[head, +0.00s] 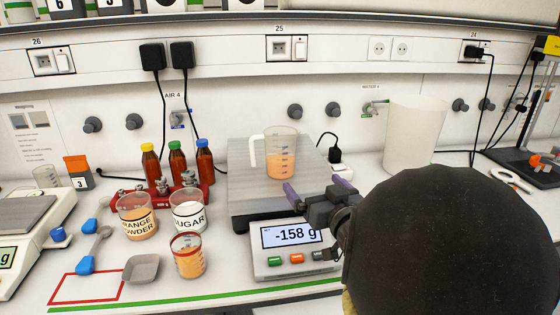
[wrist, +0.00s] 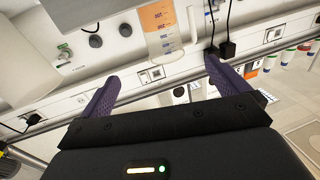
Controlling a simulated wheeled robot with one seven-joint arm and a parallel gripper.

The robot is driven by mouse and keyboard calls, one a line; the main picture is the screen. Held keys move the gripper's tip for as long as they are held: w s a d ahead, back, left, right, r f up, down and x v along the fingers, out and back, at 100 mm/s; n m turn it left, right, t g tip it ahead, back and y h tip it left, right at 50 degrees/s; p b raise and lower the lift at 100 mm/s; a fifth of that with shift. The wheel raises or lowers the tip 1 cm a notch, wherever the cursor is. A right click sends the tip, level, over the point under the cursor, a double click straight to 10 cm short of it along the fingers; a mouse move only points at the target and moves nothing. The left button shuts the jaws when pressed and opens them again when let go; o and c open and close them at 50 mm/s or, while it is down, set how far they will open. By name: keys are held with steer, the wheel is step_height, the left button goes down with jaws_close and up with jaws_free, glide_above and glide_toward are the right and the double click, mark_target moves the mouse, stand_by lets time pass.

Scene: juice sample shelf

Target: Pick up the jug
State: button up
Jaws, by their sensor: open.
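The jug (head: 281,155) is a clear measuring jug with a white handle on its left side and orange liquid inside. It stands upright on the grey plate of the scale (head: 243,205). My gripper (head: 313,190) is open and empty, in front of the jug and to its right, above the scale's front edge. In the wrist view, the jug (wrist: 160,35) appears upside down beyond the gap between my two purple fingers (wrist: 161,75), apart from them. Its handle shows on the right there.
The scale display (head: 293,235) reads -158 g. Left of the scale stand a sugar beaker (head: 189,212), an orange powder beaker (head: 138,222), a red-rimmed cup (head: 189,262) and several capped bottles (head: 177,164). A large white container (head: 413,135) stands to the right. The wall is close behind.

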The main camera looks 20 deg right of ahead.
steer(key=shift+w, duration=0.1)
steer(key=p, duration=1.2)
glide_toward(288, 157)
steer(key=p, duration=0.1)
steer(key=w+p, duration=0.1)
steer(key=p, duration=0.1)
steer(key=shift+w+d+r+p, duration=0.1)
steer(key=shift+w+r+p, duration=0.15)
steer(key=shift+r+p, duration=0.05)
steer(key=shift+w+p, duration=0.1)
steer(key=shift+p, duration=0.35)
steer(key=w, duration=0.2)
steer(key=w+p, duration=0.1)
steer(key=w, duration=0.2)
steer(key=shift+d+f, duration=0.2)
steer(key=shift+f, duration=0.05)
